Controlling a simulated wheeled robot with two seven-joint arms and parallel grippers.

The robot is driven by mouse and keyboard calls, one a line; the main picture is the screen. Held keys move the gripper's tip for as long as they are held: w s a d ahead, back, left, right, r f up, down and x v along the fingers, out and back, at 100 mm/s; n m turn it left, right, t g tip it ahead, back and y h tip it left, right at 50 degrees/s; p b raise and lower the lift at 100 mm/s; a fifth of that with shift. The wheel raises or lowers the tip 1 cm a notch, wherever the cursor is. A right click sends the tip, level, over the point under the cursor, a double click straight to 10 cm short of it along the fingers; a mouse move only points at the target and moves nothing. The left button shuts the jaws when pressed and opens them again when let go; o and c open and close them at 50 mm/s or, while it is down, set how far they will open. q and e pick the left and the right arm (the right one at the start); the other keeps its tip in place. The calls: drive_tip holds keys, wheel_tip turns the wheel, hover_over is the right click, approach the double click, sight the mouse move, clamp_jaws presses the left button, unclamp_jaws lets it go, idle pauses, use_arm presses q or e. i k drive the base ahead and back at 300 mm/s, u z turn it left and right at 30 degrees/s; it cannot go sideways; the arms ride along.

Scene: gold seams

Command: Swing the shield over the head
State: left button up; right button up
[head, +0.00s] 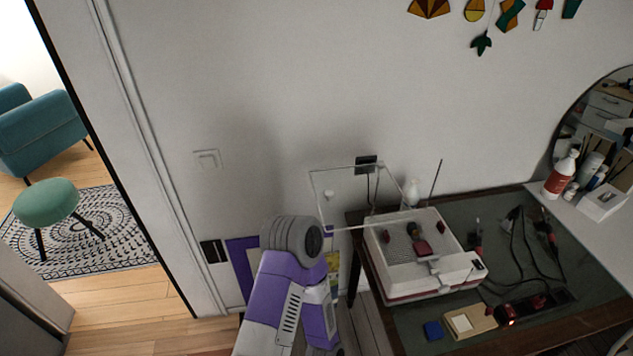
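The shield (347,168) is a clear panel with pale edges, at the left back of a white grinder (455,273) on the table. It stands out to the left of the grinder, clear of the head. The head (413,230) seems to be the small brownish piece in the middle of the grinder's grid top, with a dark red piece (423,248) beside it. One of my purple and white arms rises from the bottom, left of the grinder, and its joint overlaps the shield's lower left area. Neither gripper shows.
The dark table (406,322) also bears a blue block (433,330), a tan block (470,320), a red power strip with a lit switch (520,308), and black cables. A white bottle (411,192) stands behind the grinder. A white shelf with bottles is at right.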

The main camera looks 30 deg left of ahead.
sight(328, 194)
drive_tip(key=u, duration=0.85)
drive_tip(key=k, duration=1.15)
drive_tip(key=u, duration=0.7)
drive_tip(key=i, duration=0.8)
drive_tip(key=z, duration=0.6)
drive_tip(key=i, duration=0.65)
drive_tip(key=z, duration=0.6)
